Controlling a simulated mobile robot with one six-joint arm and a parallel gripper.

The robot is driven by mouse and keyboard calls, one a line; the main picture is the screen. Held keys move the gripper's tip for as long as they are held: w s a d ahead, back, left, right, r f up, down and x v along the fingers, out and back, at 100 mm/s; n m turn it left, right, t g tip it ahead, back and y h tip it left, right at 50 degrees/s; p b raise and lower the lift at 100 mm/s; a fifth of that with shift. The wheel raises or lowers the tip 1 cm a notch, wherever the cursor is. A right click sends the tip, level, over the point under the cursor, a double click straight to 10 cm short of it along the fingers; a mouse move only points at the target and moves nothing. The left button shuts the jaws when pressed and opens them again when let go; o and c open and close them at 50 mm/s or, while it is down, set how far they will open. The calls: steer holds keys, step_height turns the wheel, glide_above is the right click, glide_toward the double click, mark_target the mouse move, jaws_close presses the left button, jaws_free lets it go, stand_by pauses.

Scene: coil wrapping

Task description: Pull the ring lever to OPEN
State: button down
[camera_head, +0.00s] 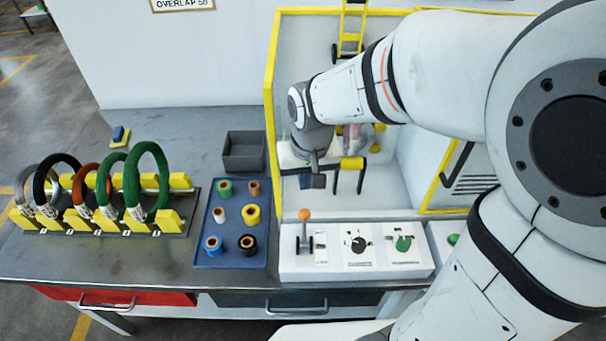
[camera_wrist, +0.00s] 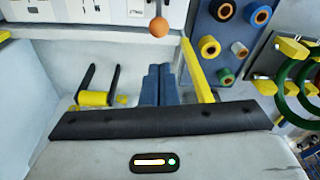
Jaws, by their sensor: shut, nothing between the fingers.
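The lever (camera_head: 304,229) with an orange ball knob stands upright at the left end of the white control panel (camera_head: 355,268). Its orange knob also shows at the top of the wrist view (camera_wrist: 158,27). My gripper (camera_head: 312,182) hangs behind and above the lever, at the yellow-framed enclosure, apart from the knob. In the wrist view its two blue fingers (camera_wrist: 159,84) lie side by side, shut and empty, with the knob beyond their tips. The writing beside the lever is too small to read.
The panel also has a black dial (camera_head: 358,244) and a green knob (camera_head: 403,243). A yellow roller (camera_head: 352,163) on black arms is close right of my gripper. A blue tray (camera_head: 232,211) of spools and a rack of coils (camera_head: 180,222) stand left. The yellow frame edge (camera_head: 270,110) is near.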

mark_target(304, 227)
step_height(304, 227, down, 9)
steer(key=w, duration=0.1)
steer(key=shift+a+r, duration=0.2)
steer(key=shift+a, duration=0.05)
steer(key=shift+w, duration=0.1)
